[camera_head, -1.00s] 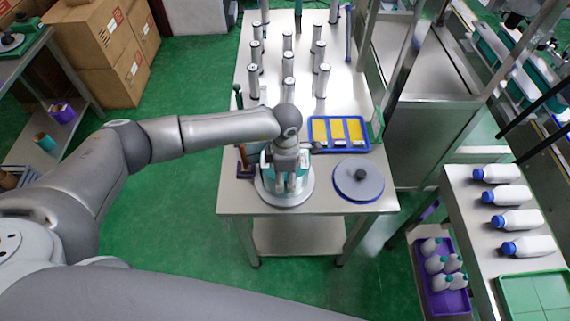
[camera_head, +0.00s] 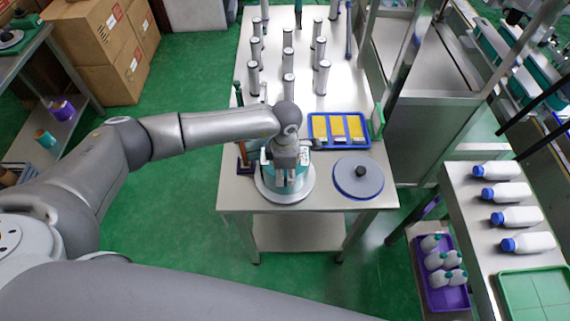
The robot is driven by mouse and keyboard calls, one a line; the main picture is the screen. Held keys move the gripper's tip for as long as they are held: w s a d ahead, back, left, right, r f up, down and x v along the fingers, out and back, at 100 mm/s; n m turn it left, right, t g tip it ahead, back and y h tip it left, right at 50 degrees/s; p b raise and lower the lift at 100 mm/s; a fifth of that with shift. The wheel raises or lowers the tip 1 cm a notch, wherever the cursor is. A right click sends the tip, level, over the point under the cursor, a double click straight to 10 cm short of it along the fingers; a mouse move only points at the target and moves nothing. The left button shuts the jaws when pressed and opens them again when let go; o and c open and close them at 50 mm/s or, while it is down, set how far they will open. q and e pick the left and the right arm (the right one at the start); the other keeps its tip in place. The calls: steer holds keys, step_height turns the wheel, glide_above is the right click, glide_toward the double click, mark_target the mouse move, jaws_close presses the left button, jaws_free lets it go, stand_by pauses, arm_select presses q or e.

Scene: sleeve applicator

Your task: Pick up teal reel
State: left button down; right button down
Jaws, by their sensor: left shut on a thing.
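The teal reel (camera_head: 271,181) stands on a round grey plate (camera_head: 300,197) at the near left part of the long steel table. My left gripper (camera_head: 287,181) points down over it from above and is shut on it. The gripper hides the middle and much of the top of the reel. The reel appears to be still on the plate; I cannot tell if there is a small gap. My right gripper is not in view.
A grey disc with a dark knob (camera_head: 359,177) lies to the right. A blue tray with yellow cards (camera_head: 339,142) is behind it. Several silver cylinders (camera_head: 288,88) stand farther back. Another teal roll (camera_head: 45,138) and a purple roll (camera_head: 62,110) are on the left shelf.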

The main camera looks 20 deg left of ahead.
arm_select(q)
steer(key=shift+w+r, duration=0.15)
steer(key=shift+r, duration=0.1)
